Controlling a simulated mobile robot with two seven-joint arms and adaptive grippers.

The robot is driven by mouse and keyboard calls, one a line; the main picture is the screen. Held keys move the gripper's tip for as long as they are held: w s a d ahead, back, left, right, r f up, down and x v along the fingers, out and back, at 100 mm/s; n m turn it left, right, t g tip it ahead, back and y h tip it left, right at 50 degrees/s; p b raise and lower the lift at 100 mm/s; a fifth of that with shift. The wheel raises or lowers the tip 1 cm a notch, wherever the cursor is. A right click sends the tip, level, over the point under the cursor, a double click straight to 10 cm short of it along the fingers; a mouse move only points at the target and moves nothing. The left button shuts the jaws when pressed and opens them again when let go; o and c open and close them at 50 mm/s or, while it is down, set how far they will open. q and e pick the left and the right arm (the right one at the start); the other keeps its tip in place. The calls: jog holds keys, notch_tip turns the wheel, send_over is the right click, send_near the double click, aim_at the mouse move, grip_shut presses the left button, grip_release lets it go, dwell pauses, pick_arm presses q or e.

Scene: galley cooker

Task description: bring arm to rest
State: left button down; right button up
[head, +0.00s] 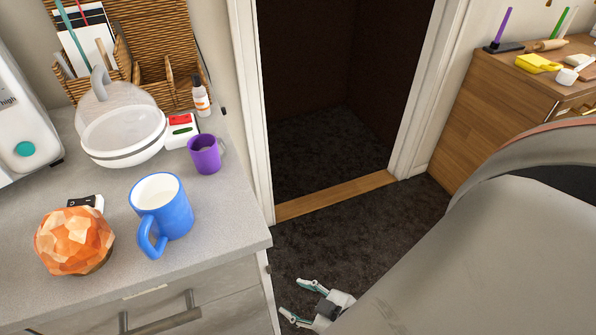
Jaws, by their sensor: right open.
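My right gripper (302,302) shows at the bottom middle of the head view. Its two fingers are spread apart with nothing between them. It is over the dark carpet, to the right of the counter's front corner, and touches nothing that I can see. A large grey part of my own arm (480,265) fills the lower right and hides what lies behind it. My left gripper is not in the picture.
The grey counter (225,228) at left holds a blue mug (172,222), a purple mug (205,155), an orange faceted object (75,241) and a clear-domed container (122,125). A drawer handle (160,318) juts out below. A doorway and wooden cabinet (480,110) stand beyond.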

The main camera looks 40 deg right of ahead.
pick_arm(q)
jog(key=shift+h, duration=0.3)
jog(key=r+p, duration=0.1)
jog(key=p, duration=0.1)
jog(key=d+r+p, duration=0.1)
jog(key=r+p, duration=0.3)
jog(key=p, duration=0.1)
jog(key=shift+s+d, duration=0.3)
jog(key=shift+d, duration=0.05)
pick_arm(e)
jog(key=shift+m, duration=0.3)
jog(key=r, duration=0.2)
jog(key=a+r, duration=0.1)
jog(key=r, duration=0.2)
jog(key=shift+s+a+r, duration=0.1)
jog(key=shift+a+r, duration=0.05)
jog(key=shift+a, duration=0.05)
